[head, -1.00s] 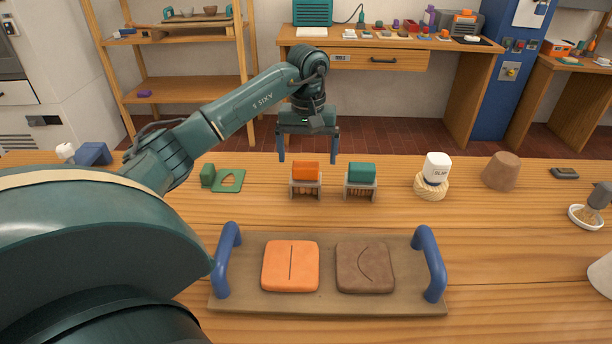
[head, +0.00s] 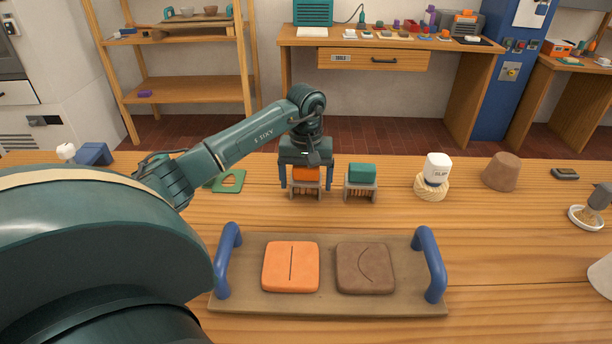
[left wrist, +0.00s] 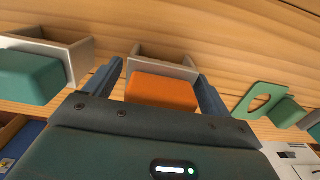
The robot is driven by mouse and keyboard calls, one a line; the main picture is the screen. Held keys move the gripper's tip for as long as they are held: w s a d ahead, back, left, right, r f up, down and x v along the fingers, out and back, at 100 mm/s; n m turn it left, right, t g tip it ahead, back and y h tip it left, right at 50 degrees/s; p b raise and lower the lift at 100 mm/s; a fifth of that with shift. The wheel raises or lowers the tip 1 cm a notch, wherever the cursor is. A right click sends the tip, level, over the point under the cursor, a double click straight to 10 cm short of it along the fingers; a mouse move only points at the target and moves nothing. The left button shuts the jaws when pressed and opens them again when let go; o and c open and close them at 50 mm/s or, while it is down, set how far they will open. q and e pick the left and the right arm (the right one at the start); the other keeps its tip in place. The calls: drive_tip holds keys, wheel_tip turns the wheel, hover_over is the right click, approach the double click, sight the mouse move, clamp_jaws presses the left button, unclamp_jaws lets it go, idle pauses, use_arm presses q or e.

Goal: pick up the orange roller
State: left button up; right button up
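The orange roller (head: 306,174) rests in its small grey stand (head: 306,190), its top partly hidden by my gripper in the head view. In the left wrist view the roller (left wrist: 162,92) lies between the two blue fingers. My left gripper (head: 306,188) is lowered over it with one finger on each side. The fingers are open, and small gaps seem to show beside the roller. The tips reach down about as far as the stand. My right gripper is in neither view.
A teal roller (head: 362,172) in a like stand is close on the right. A green cut-out plate (head: 232,181) lies to the left. A white jar (head: 437,163) on a rope ring stands further right. A blue-handled board (head: 330,306) with orange and brown slabs lies in front.

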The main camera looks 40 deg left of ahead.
use_arm(q)
drive_tip(key=c, duration=1.3)
drive_tip(key=shift+o, duration=0.2)
wheel_tip(320, 180, up, 10)
drive_tip(key=shift+r, duration=0.1)
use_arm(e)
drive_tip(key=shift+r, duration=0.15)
